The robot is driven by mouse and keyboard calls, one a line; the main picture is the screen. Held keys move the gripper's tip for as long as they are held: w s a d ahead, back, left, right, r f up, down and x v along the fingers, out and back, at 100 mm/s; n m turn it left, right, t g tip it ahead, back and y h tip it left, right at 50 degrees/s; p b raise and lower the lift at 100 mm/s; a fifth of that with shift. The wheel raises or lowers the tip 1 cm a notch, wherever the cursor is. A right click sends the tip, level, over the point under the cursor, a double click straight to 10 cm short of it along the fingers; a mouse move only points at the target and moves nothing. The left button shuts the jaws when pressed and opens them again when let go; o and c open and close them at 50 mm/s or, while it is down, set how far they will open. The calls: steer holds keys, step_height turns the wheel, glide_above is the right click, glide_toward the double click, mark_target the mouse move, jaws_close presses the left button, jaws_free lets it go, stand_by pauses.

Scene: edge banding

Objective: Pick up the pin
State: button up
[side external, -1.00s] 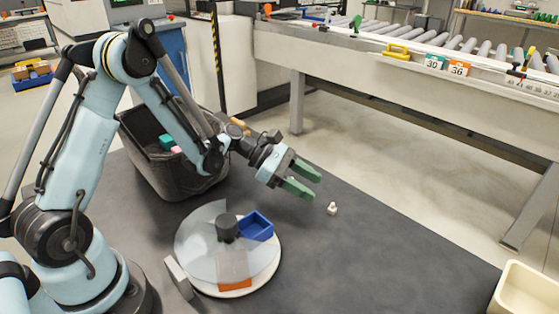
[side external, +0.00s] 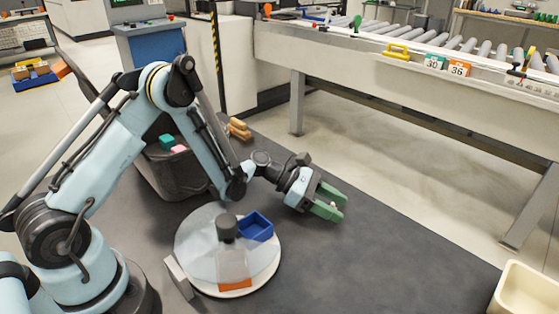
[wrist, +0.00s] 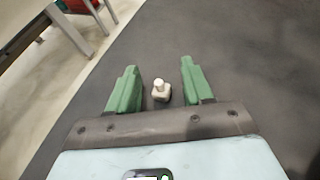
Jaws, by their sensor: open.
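The pin (wrist: 160,91) is a small off-white piece with a round knob on a wider base. In the wrist view it stands on the dark tabletop between the two green fingers of my gripper (wrist: 159,66), with a gap on each side. The fingers are open, and the pin sits nearer the palm than the fingertips. In the side view my gripper (side external: 341,207) is low over the table, and its fingers largely hide the pin there.
A round turntable (side external: 188,270) with a clear cover carries a blue tray (side external: 256,226) and an orange piece (side external: 235,285). A dark bin (side external: 190,178) stands behind my arm. A cream bin (side external: 527,290) is at the lower right. The dark tabletop (side external: 400,260) between is clear.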

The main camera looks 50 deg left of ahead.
steer(key=shift+c, duration=0.4)
jaws_close()
steer(key=shift+r, duration=0.1)
steer(key=shift+r, duration=0.45)
steer(key=r, duration=0.3)
steer(key=shift+s+d+r, duration=0.3)
steer(key=s+d+r, duration=0.6)
steer(key=s+d, duration=0.1)
steer(key=shift+s+d+r, duration=0.2)
steer(key=shift+s+d, duration=0.05)
steer(key=shift+d, duration=0.15)
